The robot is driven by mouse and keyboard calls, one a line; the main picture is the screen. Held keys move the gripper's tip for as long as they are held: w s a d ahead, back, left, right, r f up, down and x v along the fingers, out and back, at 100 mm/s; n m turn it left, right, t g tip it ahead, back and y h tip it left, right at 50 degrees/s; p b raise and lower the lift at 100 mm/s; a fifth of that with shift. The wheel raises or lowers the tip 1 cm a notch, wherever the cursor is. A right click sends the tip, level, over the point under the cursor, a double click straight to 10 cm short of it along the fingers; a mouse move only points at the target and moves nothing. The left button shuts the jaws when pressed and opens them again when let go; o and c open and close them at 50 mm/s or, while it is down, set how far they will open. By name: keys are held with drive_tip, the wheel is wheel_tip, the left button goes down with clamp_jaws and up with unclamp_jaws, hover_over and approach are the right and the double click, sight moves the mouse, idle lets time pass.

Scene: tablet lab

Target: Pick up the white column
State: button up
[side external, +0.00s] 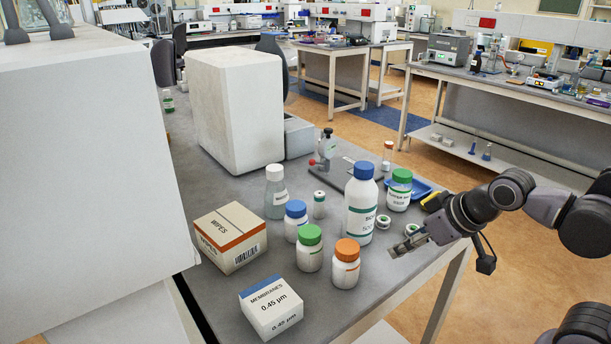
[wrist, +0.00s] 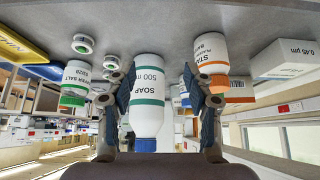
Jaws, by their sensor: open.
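A tall white cylindrical bottle (side external: 361,208) with a blue cap and green-edged label stands upright on the grey bench; it is the most column-like thing here. In the wrist view, which is upside down, the white bottle (wrist: 149,75) reads "SOAP 500 m" and appears between my fingers. My gripper (side external: 405,243) is at the bench's right edge, low, to the right of the bottle and apart from it. In the wrist view my gripper (wrist: 157,92) is open, with one finger on each side of the bottle's image. Nothing is held.
Orange-capped (side external: 346,264), green-capped (side external: 309,250) and blue-capped (side external: 295,222) jars stand left of the bottle. Another green-capped bottle (side external: 399,192) and small white rings (side external: 383,221) are close by. A membranes box (side external: 270,308) and wipes box (side external: 231,238) are further left.

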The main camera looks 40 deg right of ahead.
sight(319, 205)
drive_tip(key=shift+r, duration=0.1)
